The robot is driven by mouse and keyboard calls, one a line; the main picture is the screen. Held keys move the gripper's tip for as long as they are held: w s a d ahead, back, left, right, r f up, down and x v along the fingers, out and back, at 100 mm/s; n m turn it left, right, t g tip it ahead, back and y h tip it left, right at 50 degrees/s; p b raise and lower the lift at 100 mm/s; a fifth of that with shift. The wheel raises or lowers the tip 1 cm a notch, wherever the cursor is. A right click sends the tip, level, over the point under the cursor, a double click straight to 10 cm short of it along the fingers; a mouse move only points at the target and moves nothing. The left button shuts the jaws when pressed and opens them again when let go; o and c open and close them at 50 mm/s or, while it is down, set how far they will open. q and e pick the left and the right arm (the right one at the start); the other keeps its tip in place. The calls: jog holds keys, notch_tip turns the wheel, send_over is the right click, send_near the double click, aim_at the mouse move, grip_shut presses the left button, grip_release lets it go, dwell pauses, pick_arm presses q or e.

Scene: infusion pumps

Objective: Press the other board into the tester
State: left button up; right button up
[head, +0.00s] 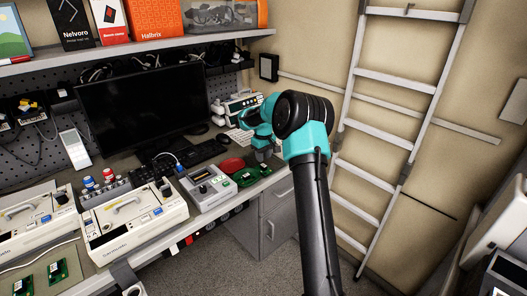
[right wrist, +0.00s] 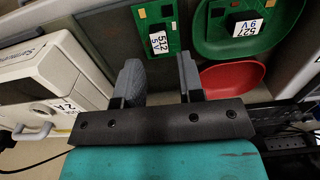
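My right gripper (head: 264,158) is low over the right end of the bench. In the right wrist view its two fingers (right wrist: 160,82) are apart with nothing between them. A green board (right wrist: 155,28) marked "512 5V" lies just beyond the fingertips; it shows as green below the gripper in the head view (head: 265,171). A second green board (right wrist: 247,24) marked "527 9V" lies in a green dish (right wrist: 215,40). A grey box with a small display, apparently the tester (head: 208,190), stands left of the dish. My left gripper is not clearly visible.
A red dish (head: 231,165) is beside the green one. White pumps (head: 135,220) stand at the left. More green boards (head: 57,270) lie on a mat at lower left. A monitor (head: 145,100) and keyboard (head: 195,154) are behind. A white device (right wrist: 45,75) is close to the right gripper.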

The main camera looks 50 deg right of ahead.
aim_at(264, 165)
jog(key=shift+f, duration=2.15)
grip_shut()
jog(key=shift+r, duration=2.5)
jog(key=w+a+r+n, duration=0.2)
jog(key=w+a+n, duration=0.1)
jog(key=a+n, duration=0.3)
jog(key=w+a+r+n, duration=0.2)
jog(key=w+a+n, duration=0.2)
jog(key=a, duration=0.6)
jog(key=w+a+r+n, duration=0.2)
jog(key=w+a+n, duration=0.2)
jog(key=a+n, duration=0.4)
jog(key=shift+a+r, duration=0.15)
jog(key=shift+r, duration=0.25)
